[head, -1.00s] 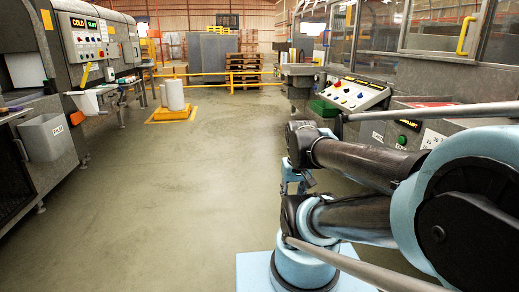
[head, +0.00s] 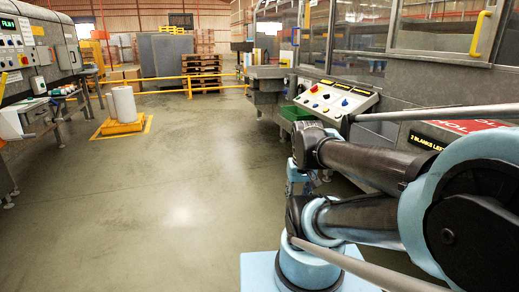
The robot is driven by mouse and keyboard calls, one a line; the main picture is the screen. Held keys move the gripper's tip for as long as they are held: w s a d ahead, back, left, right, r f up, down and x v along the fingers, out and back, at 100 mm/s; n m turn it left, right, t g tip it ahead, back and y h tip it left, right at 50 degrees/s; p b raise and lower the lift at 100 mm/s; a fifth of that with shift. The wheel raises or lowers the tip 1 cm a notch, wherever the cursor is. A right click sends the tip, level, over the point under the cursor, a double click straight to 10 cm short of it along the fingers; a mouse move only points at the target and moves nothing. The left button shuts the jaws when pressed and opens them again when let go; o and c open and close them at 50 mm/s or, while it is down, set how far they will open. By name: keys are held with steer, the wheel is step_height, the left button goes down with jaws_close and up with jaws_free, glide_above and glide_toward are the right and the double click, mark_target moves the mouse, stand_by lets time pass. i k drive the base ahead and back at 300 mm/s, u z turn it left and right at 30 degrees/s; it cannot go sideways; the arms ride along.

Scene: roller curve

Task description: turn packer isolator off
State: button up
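No switch labelled as the packer isolator can be read in the head view. A sloped control panel (head: 337,101) with red, yellow, blue and dark knobs stands on the machine at the right. Its labels are too small to read. My folded arm (head: 375,165) fills the lower right and hides part of that machine's lower side. My gripper cannot be made out.
A wide clear floor (head: 170,200) lies ahead and left. Two white rolls (head: 124,104) stand on a yellow base (head: 122,127). Yellow rails (head: 190,86) and stacked pallets (head: 202,70) are behind. Another machine (head: 35,50) with a panel is at left.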

mark_target(315, 89)
steer(key=z, duration=0.25)
steer(key=i, duration=1.35)
steer(key=z, duration=0.3)
steer(key=k, duration=0.4)
steer(key=u, duration=0.5)
steer(key=i, duration=1.5)
steer(key=z, duration=0.65)
